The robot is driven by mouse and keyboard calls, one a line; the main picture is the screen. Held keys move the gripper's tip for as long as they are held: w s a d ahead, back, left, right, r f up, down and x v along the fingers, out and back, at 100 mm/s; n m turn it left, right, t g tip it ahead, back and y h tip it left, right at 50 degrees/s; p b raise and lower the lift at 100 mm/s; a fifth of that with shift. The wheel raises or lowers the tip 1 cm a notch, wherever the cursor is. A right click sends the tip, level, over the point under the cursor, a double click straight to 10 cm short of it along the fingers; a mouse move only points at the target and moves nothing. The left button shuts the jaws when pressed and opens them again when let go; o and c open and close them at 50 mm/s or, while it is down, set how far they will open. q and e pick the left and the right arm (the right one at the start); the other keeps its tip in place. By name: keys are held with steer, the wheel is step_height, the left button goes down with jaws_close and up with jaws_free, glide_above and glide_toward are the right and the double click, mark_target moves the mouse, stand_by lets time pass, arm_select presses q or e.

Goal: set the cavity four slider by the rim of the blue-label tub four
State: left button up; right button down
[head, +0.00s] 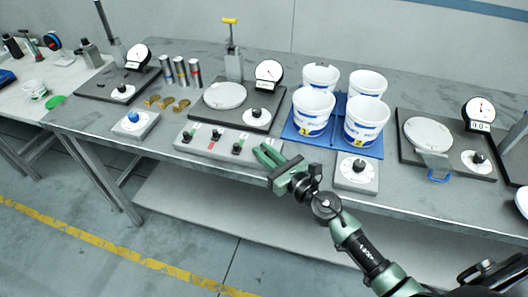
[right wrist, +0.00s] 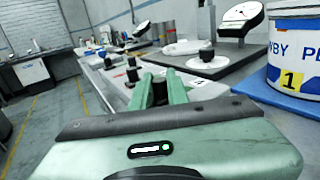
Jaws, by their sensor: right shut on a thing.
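A grey slider panel (head: 229,146) with several black knobs lies at the table's front edge. My right gripper (head: 266,152) is at the panel's right end. In the right wrist view, its green fingers (right wrist: 160,92) are shut on a dark slider knob, mostly hidden between them. Several white tubs with blue labels stand on a blue tray (head: 289,133). The front left tub (head: 314,104) carries a yellow number 1, also readable in the right wrist view (right wrist: 292,45). The front right tub (head: 366,119) also has a yellow tag, too small to read. My left gripper is not in view.
A dial box (head: 356,174) sits in front of the tray, right of my gripper. Gauge stations with round plates stand left (head: 225,95) and right (head: 428,134) of the tubs. Metal cylinders (head: 180,71) and a blue-knob box (head: 134,122) are farther left.

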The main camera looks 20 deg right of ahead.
steer(key=shift+a+f, duration=0.1)
steer(key=shift+f, duration=0.05)
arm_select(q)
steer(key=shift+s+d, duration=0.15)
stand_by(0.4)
arm_select(e)
steer(key=shift+s, duration=0.1)
